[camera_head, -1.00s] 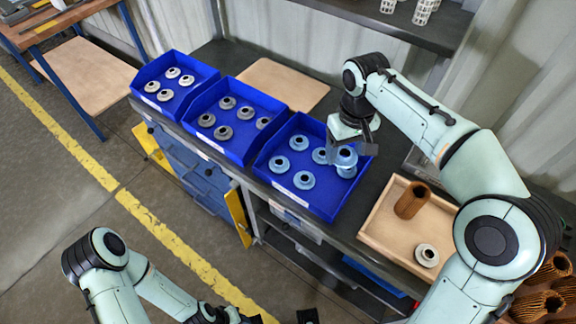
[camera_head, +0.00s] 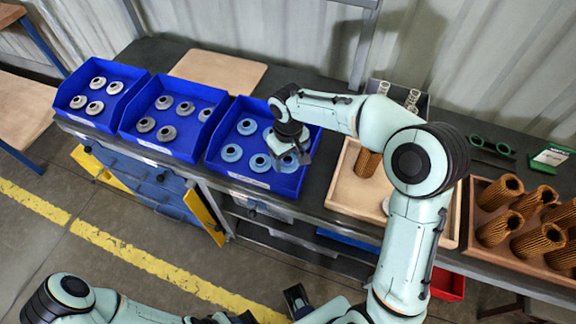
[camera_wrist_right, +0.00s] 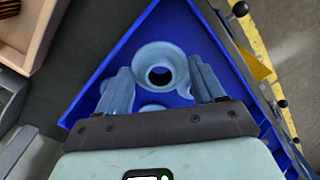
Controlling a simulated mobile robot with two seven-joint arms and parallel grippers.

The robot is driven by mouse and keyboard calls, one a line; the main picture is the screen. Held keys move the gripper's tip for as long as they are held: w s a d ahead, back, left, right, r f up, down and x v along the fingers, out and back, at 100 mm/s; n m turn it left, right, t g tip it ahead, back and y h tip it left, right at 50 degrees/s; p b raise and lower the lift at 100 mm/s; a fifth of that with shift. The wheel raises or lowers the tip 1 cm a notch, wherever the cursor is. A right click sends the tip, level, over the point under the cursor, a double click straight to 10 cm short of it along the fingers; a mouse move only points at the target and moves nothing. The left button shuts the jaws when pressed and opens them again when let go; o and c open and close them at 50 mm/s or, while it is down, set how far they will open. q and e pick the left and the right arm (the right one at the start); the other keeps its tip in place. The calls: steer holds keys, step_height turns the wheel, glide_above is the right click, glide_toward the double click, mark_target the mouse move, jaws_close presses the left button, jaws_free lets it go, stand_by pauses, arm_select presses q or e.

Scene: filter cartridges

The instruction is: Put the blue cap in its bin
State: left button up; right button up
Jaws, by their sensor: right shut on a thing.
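My right gripper (camera_head: 291,155) is over the right-hand blue bin (camera_head: 243,179), near its right end. It is shut on a blue cap (camera_head: 289,164). In the right wrist view the cap (camera_wrist_right: 160,48) sits between the two fingers, hole facing the camera, with the blue bin (camera_wrist_right: 112,62) around and below it. Several other light-blue caps lie in this bin, such as one at the left (camera_head: 232,153); the fingers and held cap partly hide some of them. I cannot tell whether the held cap touches the bin. My left arm is low at the left; its gripper's jaws are unclear.
A wooden tray (camera_head: 345,200) with a brown pleated filter (camera_head: 367,163) stands right. A brown crate (camera_head: 478,249) holds more filters.

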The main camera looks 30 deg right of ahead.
mark_target(288, 162)
steer(key=shift+f, duration=2.35)
steer(key=shift+f+b, duration=0.15)
steer(key=shift+b, duration=0.15)
steer(key=o, duration=1)
steer(key=shift+r, duration=0.35)
step_height(288, 162, up, 12)
steer(key=shift+f+p, duration=0.15)
steer(key=shift+p, duration=0.7)
